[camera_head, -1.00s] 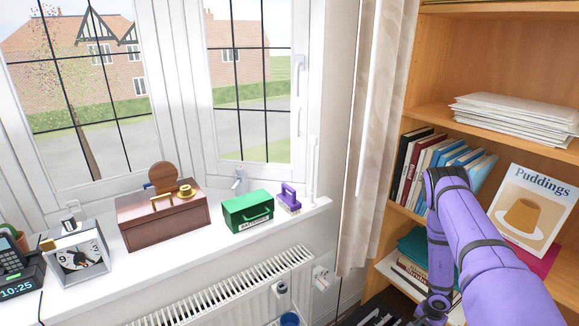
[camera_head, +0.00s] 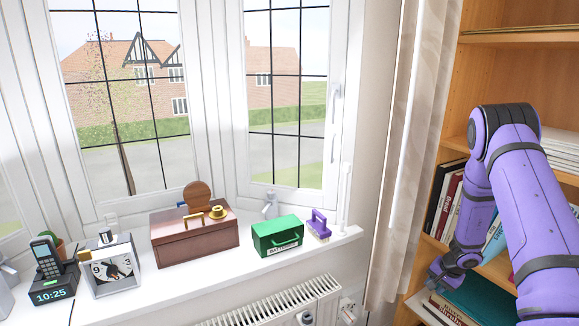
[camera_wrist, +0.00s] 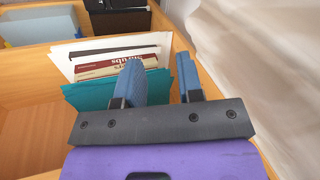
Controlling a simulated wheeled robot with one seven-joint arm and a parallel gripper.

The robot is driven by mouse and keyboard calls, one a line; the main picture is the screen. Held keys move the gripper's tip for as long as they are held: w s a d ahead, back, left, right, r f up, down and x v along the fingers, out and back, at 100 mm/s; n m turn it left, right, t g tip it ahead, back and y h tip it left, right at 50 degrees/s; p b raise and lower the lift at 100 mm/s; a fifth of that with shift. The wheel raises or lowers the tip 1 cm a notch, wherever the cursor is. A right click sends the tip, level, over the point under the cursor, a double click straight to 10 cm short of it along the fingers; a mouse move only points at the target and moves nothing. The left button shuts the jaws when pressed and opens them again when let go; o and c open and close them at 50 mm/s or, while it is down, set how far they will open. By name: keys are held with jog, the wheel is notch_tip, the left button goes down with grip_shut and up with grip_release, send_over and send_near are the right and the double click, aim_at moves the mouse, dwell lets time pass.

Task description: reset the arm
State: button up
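My purple arm (camera_head: 535,200) rises at the right of the head view, bends at a high elbow and hangs down in front of the bookcase. My gripper (camera_head: 438,274) is at its lower end, small and partly unclear there. In the wrist view my gripper (camera_wrist: 160,80) shows two blue fingers apart with nothing between them, so it is open and empty. Beyond the fingers lie a teal folder (camera_wrist: 88,95) and books (camera_wrist: 110,62) on a wooden shelf. The teal folder also shows low in the head view (camera_head: 480,303). I cannot tell whether the fingers touch anything.
The bookcase (camera_head: 447,150) stands close around my arm, with upright books (camera_head: 446,207). A curtain (camera_head: 405,160) hangs to its left. The windowsill (camera_head: 190,285) bears a phone, a clock (camera_head: 113,268), a brown box (camera_head: 195,243), a green box (camera_head: 277,238) and a purple brush (camera_head: 318,225).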

jog(key=a+r+n+y, duration=0.1)
jog(key=a+r, duration=0.3)
jog(key=r, duration=0.5)
jog(key=s+a+r+n+t, duration=0.15)
jog(key=a+r, duration=0.35)
jog(key=r, duration=0.5)
jog(key=a+r+n+y, duration=0.15)
jog(key=a+r, duration=0.25)
jog(key=r, duration=0.5)
jog(key=s+a+r+n, duration=0.2)
jog(key=s+a+r, duration=0.25)
jog(key=r, duration=0.25)
jog(key=s+a+r+n, duration=0.1)
jog(key=s+a+r, duration=0.3)
jog(key=s+r, duration=0.2)
jog(key=s+a+r+n+h, duration=0.1)
jog(key=s+r, duration=0.3)
jog(key=s, duration=0.7)
jog(key=s+a+r+n+h, duration=0.1)
jog(key=s+r+n+h, duration=0.1)
jog(key=s, duration=0.9)
jog(key=shift+s+a+r+h, duration=0.3)
jog(key=shift+r+h, duration=0.25)
jog(key=shift+r, duration=0.3)
jog(key=shift+t, duration=0.25)
